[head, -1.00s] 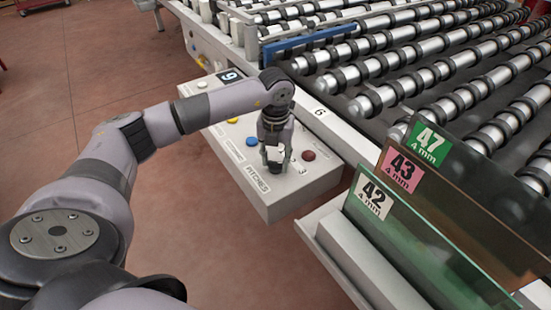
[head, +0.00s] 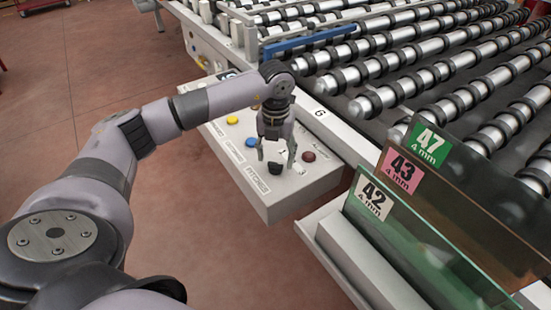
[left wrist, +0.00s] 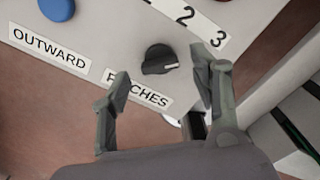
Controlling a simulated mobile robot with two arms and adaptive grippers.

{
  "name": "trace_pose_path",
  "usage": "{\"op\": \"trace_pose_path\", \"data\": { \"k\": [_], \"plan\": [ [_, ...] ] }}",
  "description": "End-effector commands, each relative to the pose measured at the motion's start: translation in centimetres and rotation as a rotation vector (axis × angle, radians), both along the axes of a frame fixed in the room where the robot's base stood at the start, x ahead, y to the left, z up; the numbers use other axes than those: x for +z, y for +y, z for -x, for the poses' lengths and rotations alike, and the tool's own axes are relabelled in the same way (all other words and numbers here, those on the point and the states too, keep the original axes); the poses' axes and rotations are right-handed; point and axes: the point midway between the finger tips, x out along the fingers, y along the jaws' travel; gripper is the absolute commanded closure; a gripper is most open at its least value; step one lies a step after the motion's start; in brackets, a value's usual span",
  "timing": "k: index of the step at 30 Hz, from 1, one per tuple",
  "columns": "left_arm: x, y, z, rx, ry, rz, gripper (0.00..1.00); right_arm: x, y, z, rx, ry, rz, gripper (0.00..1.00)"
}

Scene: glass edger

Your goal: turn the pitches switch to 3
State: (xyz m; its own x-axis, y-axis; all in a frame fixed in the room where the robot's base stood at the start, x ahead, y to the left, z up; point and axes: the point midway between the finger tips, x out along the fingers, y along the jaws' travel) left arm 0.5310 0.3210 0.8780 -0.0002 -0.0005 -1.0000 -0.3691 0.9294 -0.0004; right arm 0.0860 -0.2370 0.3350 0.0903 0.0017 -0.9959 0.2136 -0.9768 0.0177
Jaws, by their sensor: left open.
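The pitches switch is a black round knob (head: 275,168) on the grey control panel (head: 268,207), beside the PITCHES label (head: 257,179). It also shows in the left wrist view (left wrist: 160,60), where its white pointer mark faces right, toward the side of the printed 3 (left wrist: 219,38) and a little below it. My left gripper (head: 277,160) is open above the panel, its fingers spread and apart from the knob. In the left wrist view, the fingertips (left wrist: 160,75) stand on either side of and just below the knob. My right gripper is in no view.
Yellow (head: 233,120), blue (head: 250,143) and dark red (head: 308,156) buttons sit on the panel near the knob. The roller conveyor (head: 400,75) lies behind to the right. Labelled glass panes (head: 420,250) stand at the front right.

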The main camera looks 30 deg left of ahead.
Motion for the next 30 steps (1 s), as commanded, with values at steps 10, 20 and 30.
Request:
{"op": "trace_pose_path", "data": {
  "k": [10,20,30],
  "plan": [
    [7.4,0.0,-0.1,-0.001,-0.004,-0.001,0.44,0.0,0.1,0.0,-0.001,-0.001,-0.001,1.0],
    [10.1,0.0,0.0,0.0,-0.001,0.0,0.44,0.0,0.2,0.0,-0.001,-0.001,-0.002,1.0],
    [10.1,0.0,0.0,0.0,0.0,0.0,0.44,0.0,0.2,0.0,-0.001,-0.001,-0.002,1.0]
  ]
}}
